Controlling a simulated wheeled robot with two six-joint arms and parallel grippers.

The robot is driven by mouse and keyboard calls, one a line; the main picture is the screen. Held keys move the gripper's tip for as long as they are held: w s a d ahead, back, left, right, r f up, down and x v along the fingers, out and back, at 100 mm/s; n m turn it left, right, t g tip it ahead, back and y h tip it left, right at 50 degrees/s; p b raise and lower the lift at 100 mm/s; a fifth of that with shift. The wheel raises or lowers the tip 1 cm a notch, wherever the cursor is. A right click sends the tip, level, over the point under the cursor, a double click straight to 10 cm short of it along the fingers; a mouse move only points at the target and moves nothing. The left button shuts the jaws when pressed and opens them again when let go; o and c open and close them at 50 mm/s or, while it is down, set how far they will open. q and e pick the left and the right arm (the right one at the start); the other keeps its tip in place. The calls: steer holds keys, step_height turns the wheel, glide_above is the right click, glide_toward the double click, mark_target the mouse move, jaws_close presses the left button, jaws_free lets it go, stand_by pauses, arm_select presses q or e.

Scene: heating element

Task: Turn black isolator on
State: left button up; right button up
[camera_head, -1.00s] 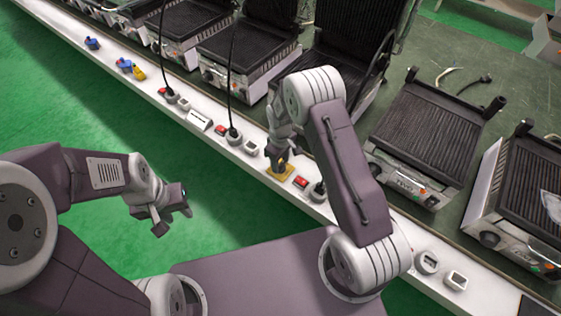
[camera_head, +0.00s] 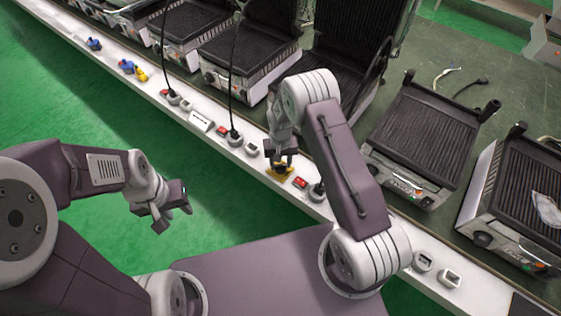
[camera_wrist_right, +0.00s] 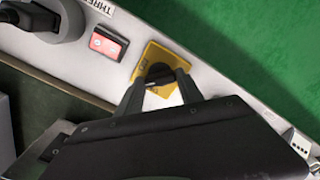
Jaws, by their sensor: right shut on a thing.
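The black isolator (camera_wrist_right: 158,73) is a dark rotary knob on a yellow plate (camera_wrist_right: 150,55) set in the white rail. My right gripper (camera_wrist_right: 161,82) is shut on the knob, one finger at each side. In the head view the yellow plate (camera_head: 287,177) shows under the right gripper (camera_head: 279,165), and the gripper partly covers the knob. My left gripper (camera_head: 166,212) hangs empty over the green floor, well away from the rail; its jaw opening is not clear.
A red switch (camera_wrist_right: 108,45) and a black plug (camera_wrist_right: 52,20) sit beside the yellow plate on the rail. Contact grills (camera_head: 418,140) stand on the bench behind. Blue and yellow isolators (camera_head: 140,74) are further left along the rail. Green floor is clear in front.

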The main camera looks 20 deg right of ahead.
mark_target(281, 165)
steer(key=m, duration=0.4)
steer(key=shift+m+p, duration=0.3)
steer(key=shift+p, duration=0.1)
steer(key=shift+m, duration=2)
steer(key=shift+p, duration=0.3)
steer(key=o, duration=1.4)
step_height(281, 165, up, 9)
steer(key=shift+r+p, duration=0.1)
steer(key=shift+p, duration=0.4)
